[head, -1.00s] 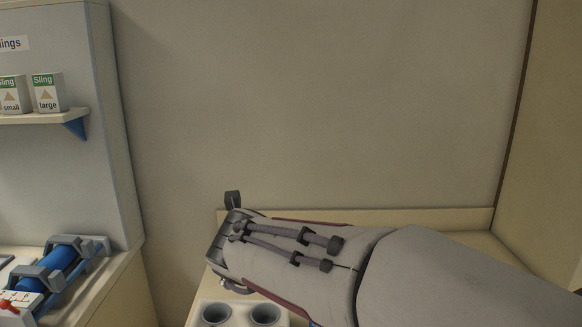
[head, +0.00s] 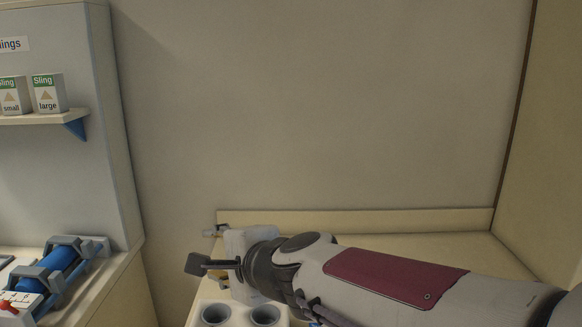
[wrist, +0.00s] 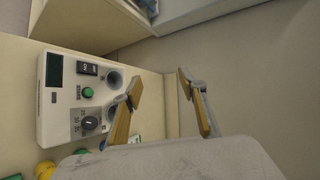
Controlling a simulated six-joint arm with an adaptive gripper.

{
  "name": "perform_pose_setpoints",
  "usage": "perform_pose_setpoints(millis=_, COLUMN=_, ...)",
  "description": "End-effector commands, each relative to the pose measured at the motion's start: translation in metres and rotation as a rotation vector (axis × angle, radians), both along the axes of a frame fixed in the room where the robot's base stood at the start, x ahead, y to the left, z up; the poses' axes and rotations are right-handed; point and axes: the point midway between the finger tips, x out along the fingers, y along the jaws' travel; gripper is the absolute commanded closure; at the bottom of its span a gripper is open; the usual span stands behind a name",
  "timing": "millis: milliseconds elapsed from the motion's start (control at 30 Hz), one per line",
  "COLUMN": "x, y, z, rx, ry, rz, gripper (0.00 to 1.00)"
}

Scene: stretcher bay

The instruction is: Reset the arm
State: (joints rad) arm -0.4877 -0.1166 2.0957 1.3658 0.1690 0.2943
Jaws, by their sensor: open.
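My gripper (wrist: 159,84) is open in the wrist view, its two tan-padded fingers apart with nothing between them. The left finger overlaps the right side of a white control unit, and the right finger is over the bench edge and wall. In the head view my arm reaches in from the lower right, its end above the bench; the finger gap is unclear there.
The white control unit (wrist: 54,117) has a dark display, a green button, a dial and round wells; two wells show at the head view's bottom. A yellow item (wrist: 46,170) is nearby. At left are a blue cylinder in a grey cradle (head: 62,262) and sling boxes (head: 48,93) on a shelf.

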Motion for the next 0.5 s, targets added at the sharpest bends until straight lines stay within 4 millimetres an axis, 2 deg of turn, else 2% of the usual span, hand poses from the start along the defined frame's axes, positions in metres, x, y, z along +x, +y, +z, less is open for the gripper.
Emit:
perform_pose_setpoints(millis=267, x=-0.047, y=-0.015, z=-0.021, rx=-0.237, ry=-0.087, rz=0.238, gripper=0.58)
perform_pose_setpoints(millis=500, x=-0.09, y=-0.042, z=-0.049, rx=-0.454, ry=-0.13, rz=0.429, gripper=0.58)
